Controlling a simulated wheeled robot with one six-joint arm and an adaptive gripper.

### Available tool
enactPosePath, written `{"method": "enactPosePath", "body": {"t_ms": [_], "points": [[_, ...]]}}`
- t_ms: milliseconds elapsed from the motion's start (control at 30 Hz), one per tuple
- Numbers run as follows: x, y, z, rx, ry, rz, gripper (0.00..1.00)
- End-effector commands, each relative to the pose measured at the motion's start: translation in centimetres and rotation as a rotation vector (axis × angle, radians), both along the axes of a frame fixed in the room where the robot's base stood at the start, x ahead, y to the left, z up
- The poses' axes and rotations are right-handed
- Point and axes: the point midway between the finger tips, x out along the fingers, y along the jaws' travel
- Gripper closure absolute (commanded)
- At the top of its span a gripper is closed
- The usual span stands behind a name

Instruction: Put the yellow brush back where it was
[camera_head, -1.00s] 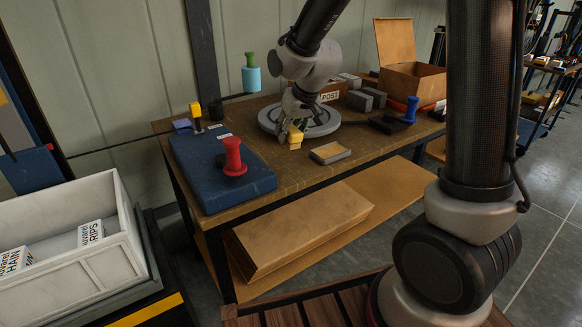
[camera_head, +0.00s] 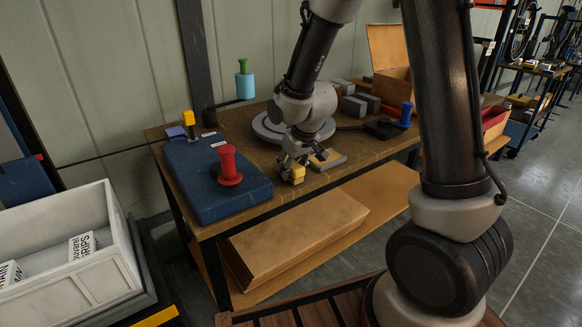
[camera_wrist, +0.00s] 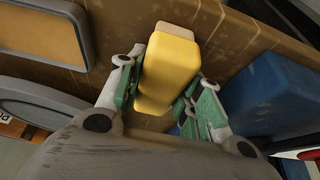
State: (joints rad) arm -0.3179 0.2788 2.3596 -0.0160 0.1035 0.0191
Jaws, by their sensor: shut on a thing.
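My gripper (camera_head: 292,165) is shut on a yellow block-shaped piece, which I take to be the yellow brush (camera_head: 297,173). It is near the front edge of the workbench (camera_head: 290,195). In the wrist view, the yellow brush (camera_wrist: 168,70) sits between the green-padded fingers (camera_wrist: 160,95), its smooth yellow body showing. Another yellow-topped piece with a dark lower part (camera_head: 188,120) stands at the back of the blue slab.
A thick blue slab (camera_head: 215,190) with a red knob (camera_head: 229,165) lies left of my gripper. Behind is a round grey base (camera_head: 268,128). Grey blocks (camera_head: 354,105), a blue-handled tool (camera_head: 405,112) and an open wooden box (camera_head: 398,85) stand at the right. A white crate (camera_head: 70,260) is front left.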

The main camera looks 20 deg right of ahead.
Motion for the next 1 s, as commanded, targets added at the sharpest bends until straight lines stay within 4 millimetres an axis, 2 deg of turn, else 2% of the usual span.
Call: {"method": "enactPosePath", "body": {"t_ms": [33,67,167,567,667,1000], "points": [[-0.1,0.0,-0.1,-0.002,0.005,0.0,0.87],[-0.2,0.0,-0.2,-0.002,0.005,0.0,0.63],[-0.1,0.0,-0.2,-0.002,0.005,0.0,0.45],[-0.2,-0.1,0.4,0.0,0.001,-0.001,0.43],[-0.6,-0.2,1.7,0.001,-0.001,-0.001,0.43],[-3.4,-1.1,8.4,0.001,-0.002,-0.001,0.43]]}}
